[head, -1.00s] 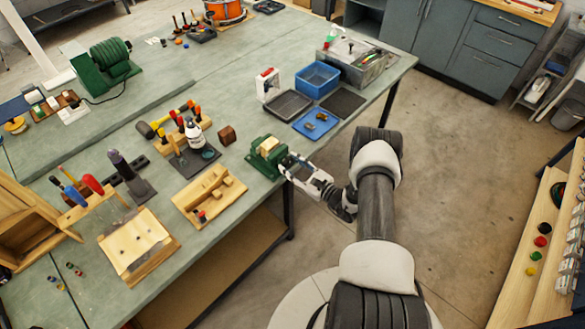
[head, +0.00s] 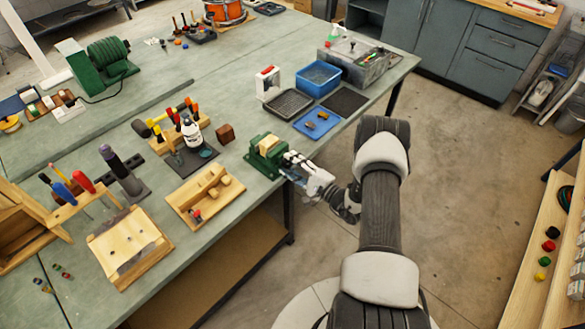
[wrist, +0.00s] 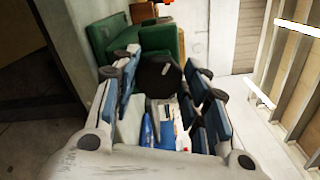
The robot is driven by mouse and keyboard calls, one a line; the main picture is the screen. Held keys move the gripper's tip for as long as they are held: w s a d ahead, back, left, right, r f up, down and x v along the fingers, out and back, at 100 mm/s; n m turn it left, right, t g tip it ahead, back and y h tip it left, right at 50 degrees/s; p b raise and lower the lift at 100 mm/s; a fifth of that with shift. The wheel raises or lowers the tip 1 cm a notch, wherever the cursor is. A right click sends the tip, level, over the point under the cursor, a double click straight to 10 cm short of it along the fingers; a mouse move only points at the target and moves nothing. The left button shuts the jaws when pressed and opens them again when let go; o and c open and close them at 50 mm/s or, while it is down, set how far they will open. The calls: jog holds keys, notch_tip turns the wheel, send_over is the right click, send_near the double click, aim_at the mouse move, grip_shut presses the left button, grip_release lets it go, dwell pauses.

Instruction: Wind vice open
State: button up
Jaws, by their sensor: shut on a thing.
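The green vice (head: 262,160) is fixed at the near edge of the bench, with a pale wooden block (head: 268,142) in its jaws. In the wrist view its green body (wrist: 108,34) is behind my fingers. My gripper (head: 287,164) is at the vice's front, just off the bench edge. In the wrist view, my gripper (wrist: 157,80) has its blue-padded fingers on both sides of a dark, angular vice handle (wrist: 160,72) and is shut on it. The screw behind the handle is hidden.
A wooden tray (head: 205,203) and a blue mat (head: 316,123) with small parts flank the vice on the bench. A blue bin (head: 318,78) and a black tray (head: 289,103) stand further back. The floor (head: 455,180) right of my arm is clear.

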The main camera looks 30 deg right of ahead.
jog(key=n+b, duration=0.2)
jog(key=n, duration=0.2)
jog(key=shift+f+n, duration=0.15)
jog(key=shift+n, duration=0.25)
jog(key=n+b, duration=0.3)
jog(key=shift+w+n, duration=0.1)
jog(key=shift+n, duration=0.2)
jog(key=n+b, duration=0.3)
jog(key=n, duration=0.1)
jog(key=shift+f, duration=0.1)
jog(key=shift+n+b, duration=0.95)
jog(key=shift+n, duration=0.05)
jog(key=shift+n, duration=0.3)
jog(key=o, duration=0.9)
jog(key=shift+w, duration=0.1)
jog(key=shift+o, duration=0.7)
